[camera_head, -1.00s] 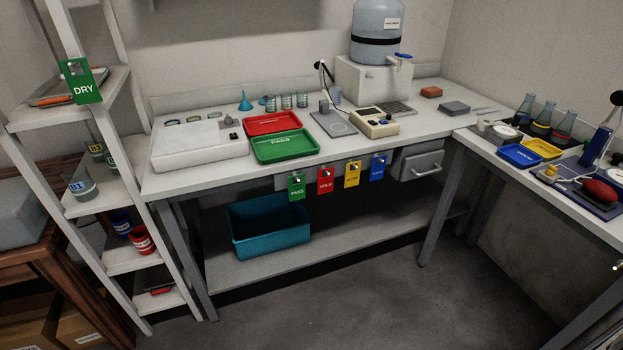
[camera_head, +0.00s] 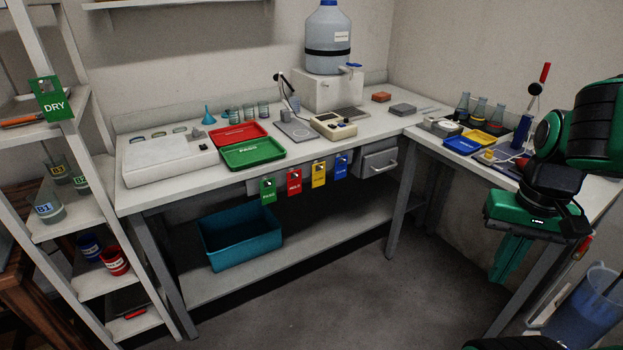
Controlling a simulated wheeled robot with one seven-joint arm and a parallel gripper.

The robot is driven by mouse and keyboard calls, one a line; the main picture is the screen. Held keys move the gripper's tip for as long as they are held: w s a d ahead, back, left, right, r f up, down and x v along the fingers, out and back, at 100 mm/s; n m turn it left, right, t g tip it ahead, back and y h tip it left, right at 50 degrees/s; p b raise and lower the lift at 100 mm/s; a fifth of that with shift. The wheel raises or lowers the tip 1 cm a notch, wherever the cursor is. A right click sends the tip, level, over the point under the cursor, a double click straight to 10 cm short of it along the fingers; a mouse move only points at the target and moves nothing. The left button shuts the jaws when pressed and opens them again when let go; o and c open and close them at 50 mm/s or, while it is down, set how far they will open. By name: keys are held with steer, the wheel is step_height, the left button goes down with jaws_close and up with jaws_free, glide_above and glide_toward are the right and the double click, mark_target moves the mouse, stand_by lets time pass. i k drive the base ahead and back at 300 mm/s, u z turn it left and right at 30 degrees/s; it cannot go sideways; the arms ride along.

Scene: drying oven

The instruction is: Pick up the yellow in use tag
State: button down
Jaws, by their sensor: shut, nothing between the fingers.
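The yellow tag (camera_head: 319,174) hangs on the front edge of the long bench, between the red HOLD tag (camera_head: 294,181) and the blue tag (camera_head: 341,167). Its lettering is too small to read. My gripper (camera_head: 502,280) is at the right of the view, pointing down, shut and empty. It is well apart from the yellow tag, to its right and nearer to me.
A green PASS tag (camera_head: 268,190) hangs left of the red one. A grey drawer (camera_head: 378,162) juts out right of the blue tag. A teal bin (camera_head: 240,238) stands on the lower shelf. The floor (camera_head: 370,300) before the bench is clear.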

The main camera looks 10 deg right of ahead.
mark_target(318, 178)
steer(key=i, duration=1.45)
